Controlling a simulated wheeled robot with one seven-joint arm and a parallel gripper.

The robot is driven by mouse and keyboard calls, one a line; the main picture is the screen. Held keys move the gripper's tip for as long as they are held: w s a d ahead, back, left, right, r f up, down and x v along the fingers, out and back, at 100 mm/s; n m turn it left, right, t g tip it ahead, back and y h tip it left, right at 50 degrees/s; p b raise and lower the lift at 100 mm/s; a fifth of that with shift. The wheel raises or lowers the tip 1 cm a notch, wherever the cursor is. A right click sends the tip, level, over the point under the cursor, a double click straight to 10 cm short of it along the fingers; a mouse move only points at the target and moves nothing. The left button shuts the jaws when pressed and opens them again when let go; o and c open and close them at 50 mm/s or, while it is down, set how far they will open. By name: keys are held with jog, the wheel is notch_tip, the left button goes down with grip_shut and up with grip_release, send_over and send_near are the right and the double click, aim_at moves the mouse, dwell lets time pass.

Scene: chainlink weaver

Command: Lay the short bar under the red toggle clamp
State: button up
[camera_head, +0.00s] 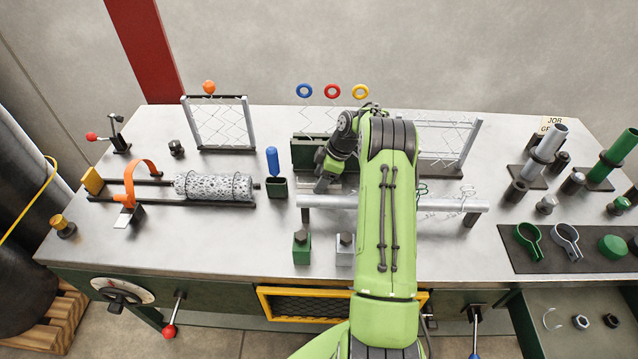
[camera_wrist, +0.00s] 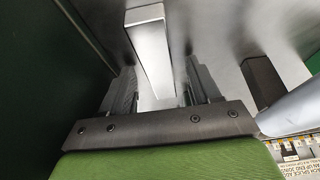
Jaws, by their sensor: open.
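The toggle clamp (camera_head: 117,138) is at the back left of the bench, a small dark fixture with a red knob (camera_head: 91,136). My gripper (camera_head: 324,182) is far to its right, low beside a dark green box and behind the long pipe. In the wrist view my gripper (camera_wrist: 163,88) is open. A silver flat-sided bar (camera_wrist: 155,50), probably the short bar, shows between its fingers, with no clear contact. Its lower end is hidden by the gripper body.
The dark green box (camera_head: 305,153) stands beside my gripper. A long silver pipe (camera_head: 330,201) lies across the front. A blue-handled tool (camera_head: 272,160), a mesh roll (camera_head: 213,187) and a mesh frame (camera_head: 220,149) stand between my gripper and the clamp.

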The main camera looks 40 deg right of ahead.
grip_shut()
jog(key=shift+r, duration=0.1)
dwell(0.3)
notch_tip(320, 180, up, 10)
jog(key=p, duration=0.1)
